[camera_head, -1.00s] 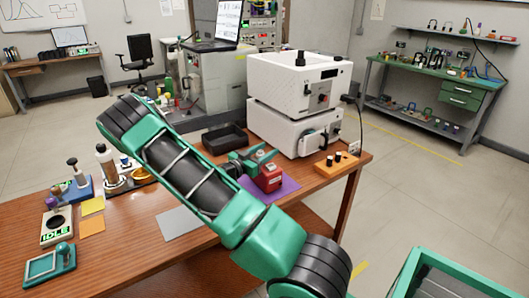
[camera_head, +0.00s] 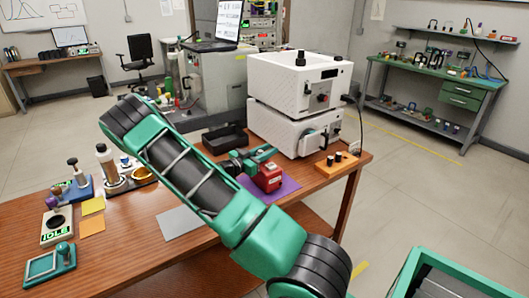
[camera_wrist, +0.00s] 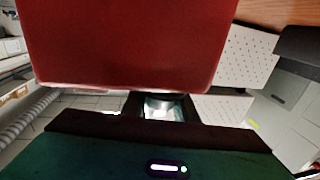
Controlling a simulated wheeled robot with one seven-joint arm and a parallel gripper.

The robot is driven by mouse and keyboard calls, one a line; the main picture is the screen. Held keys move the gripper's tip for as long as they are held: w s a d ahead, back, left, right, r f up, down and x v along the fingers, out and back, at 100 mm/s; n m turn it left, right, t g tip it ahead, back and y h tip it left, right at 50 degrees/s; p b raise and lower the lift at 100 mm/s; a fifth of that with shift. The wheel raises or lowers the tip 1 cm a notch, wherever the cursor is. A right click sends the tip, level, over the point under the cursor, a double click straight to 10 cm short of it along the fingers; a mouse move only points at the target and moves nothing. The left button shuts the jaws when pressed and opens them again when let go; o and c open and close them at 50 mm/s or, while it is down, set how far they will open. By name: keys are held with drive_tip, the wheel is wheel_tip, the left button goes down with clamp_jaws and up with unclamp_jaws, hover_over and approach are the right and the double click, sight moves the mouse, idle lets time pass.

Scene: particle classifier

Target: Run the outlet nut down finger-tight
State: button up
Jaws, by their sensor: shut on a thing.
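My gripper (camera_head: 262,155) is at a red block (camera_head: 267,178) on a purple mat (camera_head: 284,188) near the right end of the wooden table. In the wrist view the red block (camera_wrist: 130,40) fills the upper part, very close to the gripper. A small pale, shiny piece (camera_wrist: 163,108) shows in the dark gap at the middle of my gripper. It appears to be the outlet nut, held between the fingers. Its thread and seat are hidden, so I cannot tell how far down it sits.
A white two-tier machine (camera_head: 292,90) stands just behind the block. A black tray (camera_head: 225,138) is behind my gripper, and an orange strip with black knobs (camera_head: 337,162) is at the right. A grey sheet (camera_head: 181,222) lies at the front. Bottles and small fixtures stand at the left.

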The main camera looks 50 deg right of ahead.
sight(270, 160)
drive_tip(key=m+g+y, duration=0.1)
drive_tip(key=m+g, duration=0.1)
drive_tip(key=g, duration=0.2)
drive_tip(key=s+m+g+y, duration=0.1)
drive_tip(key=m+g, duration=0.2)
drive_tip(key=shift+s+a+f+g, duration=0.1)
drive_tip(key=shift+s+a+g, duration=0.1)
drive_tip(key=shift+g, duration=0.2)
drive_tip(key=shift+s+a+m+g+y, duration=0.2)
drive_tip(key=shift+m+g+y, duration=0.65)
drive_tip(key=shift+g+y, duration=0.1)
drive_tip(key=shift+s+a+m+g+y, duration=0.15)
drive_tip(key=shift+a+m+g+y, duration=0.05)
drive_tip(key=shift+m+g+y, duration=0.65)
drive_tip(key=shift+s+a+m+g+y, duration=0.2)
drive_tip(key=shift+m+g+y, duration=0.6)
drive_tip(key=shift+g+y, duration=0.15)
drive_tip(key=o, duration=1.1)
drive_tip(key=shift+c, duration=0.2)
drive_tip(key=v, duration=0.7)
drive_tip(key=shift+d, duration=0.1)
drive_tip(key=shift+v, duration=2.1)
